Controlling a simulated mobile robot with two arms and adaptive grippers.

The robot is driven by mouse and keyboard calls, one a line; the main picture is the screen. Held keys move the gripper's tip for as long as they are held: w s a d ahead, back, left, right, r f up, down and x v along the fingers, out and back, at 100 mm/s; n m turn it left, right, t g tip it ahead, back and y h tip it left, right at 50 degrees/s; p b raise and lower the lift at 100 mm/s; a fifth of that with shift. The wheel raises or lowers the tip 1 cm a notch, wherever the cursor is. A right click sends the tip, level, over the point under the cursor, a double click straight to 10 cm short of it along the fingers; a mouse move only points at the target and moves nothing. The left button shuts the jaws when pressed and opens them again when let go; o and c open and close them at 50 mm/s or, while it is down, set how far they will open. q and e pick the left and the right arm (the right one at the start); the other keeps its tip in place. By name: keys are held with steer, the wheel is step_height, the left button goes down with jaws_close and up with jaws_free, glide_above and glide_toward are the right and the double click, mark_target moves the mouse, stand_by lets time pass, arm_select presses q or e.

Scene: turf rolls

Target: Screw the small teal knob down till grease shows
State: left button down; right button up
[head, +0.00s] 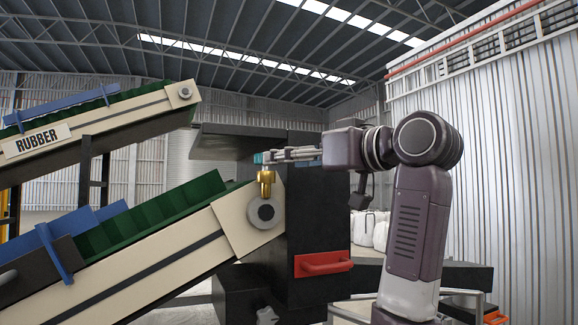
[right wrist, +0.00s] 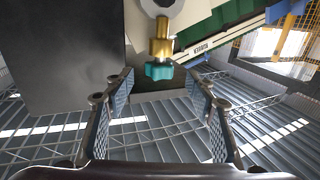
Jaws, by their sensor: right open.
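The small teal knob (head: 258,158) sits on top of a brass grease cup (head: 265,183) by the end roller of the lower conveyor. In the right wrist view the lobed teal knob (right wrist: 159,71) is on the end of the brass body (right wrist: 161,38). My right gripper (head: 272,156) reaches in level from the right at knob height. In the right wrist view its open fingers (right wrist: 160,82) stand either side of the knob, with gaps on both sides; the knob is around the fingertips. No grease is visible. My left gripper is not in view.
A dark machine housing (head: 318,225) with a red handle (head: 323,264) stands below my right gripper. A dark ledge (head: 235,138) overhangs close above the knob. An upper conveyor marked RUBBER (head: 95,122) is at the left. White bags (head: 370,230) stand behind my arm.

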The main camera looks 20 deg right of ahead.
steer(key=p+x, duration=0.2)
steer(key=x, duration=0.3)
steer(key=shift+w+a+r+p, duration=0.1)
steer(key=shift+w+r+p, duration=0.05)
steer(key=shift+w+p, duration=0.15)
steer(key=shift+w+a, duration=0.1)
steer(key=shift+w, duration=0.2)
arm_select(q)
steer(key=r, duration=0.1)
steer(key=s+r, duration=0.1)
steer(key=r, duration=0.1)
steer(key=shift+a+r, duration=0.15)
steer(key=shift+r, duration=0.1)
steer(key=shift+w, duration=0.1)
arm_select(e)
steer(key=shift+c, duration=0.5)
steer(key=c, duration=1.1)
steer(key=shift+o, duration=0.2)
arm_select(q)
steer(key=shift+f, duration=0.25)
arm_select(e)
steer(key=shift+m+h, duration=0.3)
steer(key=shift+h, duration=0.2)
